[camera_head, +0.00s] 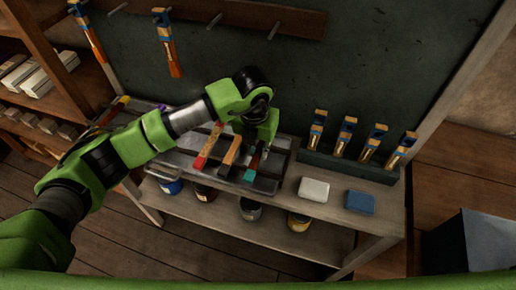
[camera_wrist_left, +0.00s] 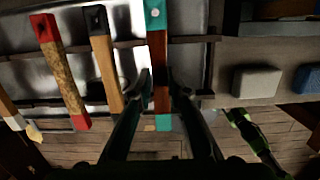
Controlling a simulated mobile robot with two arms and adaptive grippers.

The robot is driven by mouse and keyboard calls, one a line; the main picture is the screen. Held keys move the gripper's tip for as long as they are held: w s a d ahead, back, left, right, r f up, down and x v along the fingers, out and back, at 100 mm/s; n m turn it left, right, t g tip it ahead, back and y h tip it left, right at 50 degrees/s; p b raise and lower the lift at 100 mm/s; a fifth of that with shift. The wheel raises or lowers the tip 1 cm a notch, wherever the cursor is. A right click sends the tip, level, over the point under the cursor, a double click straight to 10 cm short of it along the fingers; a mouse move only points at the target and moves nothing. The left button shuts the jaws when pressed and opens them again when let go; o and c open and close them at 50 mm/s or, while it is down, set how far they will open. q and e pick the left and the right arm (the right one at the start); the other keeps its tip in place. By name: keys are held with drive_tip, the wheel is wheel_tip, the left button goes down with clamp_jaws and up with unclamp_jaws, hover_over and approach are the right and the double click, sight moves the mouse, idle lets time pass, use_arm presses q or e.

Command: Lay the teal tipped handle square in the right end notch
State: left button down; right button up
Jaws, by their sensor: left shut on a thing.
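The teal tipped handle (camera_wrist_left: 161,65) runs nearly upright in the left wrist view, with teal at both ends and a red-brown middle. In the head view its near teal tip (camera_head: 249,175) shows below my gripper, and the rest is mostly hidden. My left gripper (camera_wrist_left: 160,92) is shut on its middle; it points down over the tray in the head view (camera_head: 258,152). The handle is over the right part of the grey tray (camera_head: 268,184), crossing its dark notched rails (camera_wrist_left: 196,39). I cannot tell whether it rests in the end notch.
A red tipped handle (camera_head: 208,147) and a black tipped handle (camera_head: 231,154) lie left of it. A white block (camera_head: 314,189) and a blue block (camera_head: 360,201) sit right of the tray. Several upright tools stand in a dark rack (camera_head: 345,168) behind them.

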use_arm(q)
drive_tip(key=shift+f, duration=0.25)
drive_tip(key=c, duration=1.8)
unclamp_jaws()
drive_tip(key=o, duration=0.4)
drive_tip(key=shift+r, duration=0.1)
